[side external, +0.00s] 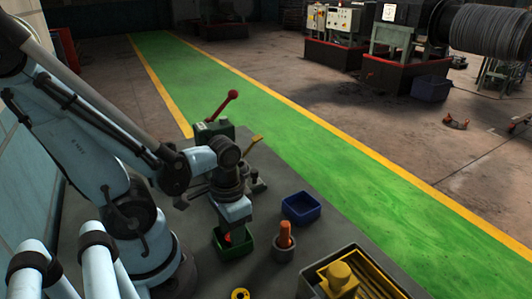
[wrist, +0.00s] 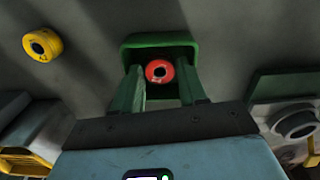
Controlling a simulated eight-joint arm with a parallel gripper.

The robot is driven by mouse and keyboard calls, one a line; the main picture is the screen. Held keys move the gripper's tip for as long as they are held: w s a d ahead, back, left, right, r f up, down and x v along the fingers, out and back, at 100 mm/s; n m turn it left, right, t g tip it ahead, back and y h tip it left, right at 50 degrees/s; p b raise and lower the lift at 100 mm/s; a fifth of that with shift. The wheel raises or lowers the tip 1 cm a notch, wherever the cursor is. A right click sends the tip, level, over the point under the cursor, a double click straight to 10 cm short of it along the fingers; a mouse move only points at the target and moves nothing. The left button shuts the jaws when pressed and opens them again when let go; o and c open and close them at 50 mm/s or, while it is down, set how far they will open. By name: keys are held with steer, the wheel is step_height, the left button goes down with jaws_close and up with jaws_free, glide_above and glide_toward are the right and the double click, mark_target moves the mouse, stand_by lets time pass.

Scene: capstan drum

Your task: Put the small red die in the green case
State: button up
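The small red die (wrist: 160,71) is a round red piece with a dark hole. In the wrist view it lies between my two finger tips, over or inside the green case (wrist: 158,40); which of these I cannot tell. In the side view the green case (side external: 236,252) stands on the bench with my gripper (side external: 231,236) reaching down into its opening, and a bit of red shows there. My fingers stand apart on either side of the die (wrist: 161,72); whether they press on it I cannot tell.
A blue bin (side external: 301,208) stands behind and right of the case. A grey cup with an orange piece (side external: 285,237) is close on the right. A yellow die (wrist: 42,43) lies on the bench. A yellow tray (side external: 365,285) is at the front right. A red-knobbed lever (side external: 226,104) stands behind.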

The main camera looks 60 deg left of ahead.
steer(key=shift+r, duration=0.15)
steer(key=shift+r, duration=3.65)
steer(key=w+d+r+t, duration=0.1)
steer(key=w+r+t, duration=0.1)
steer(key=w, duration=0.4)
steer(key=w+d+r+m+t, duration=0.1)
steer(key=w+r+t, duration=0.1)
steer(key=w+t, duration=0.3)
steer(key=shift+w+r, duration=0.35)
steer(key=shift+w, duration=0.1)
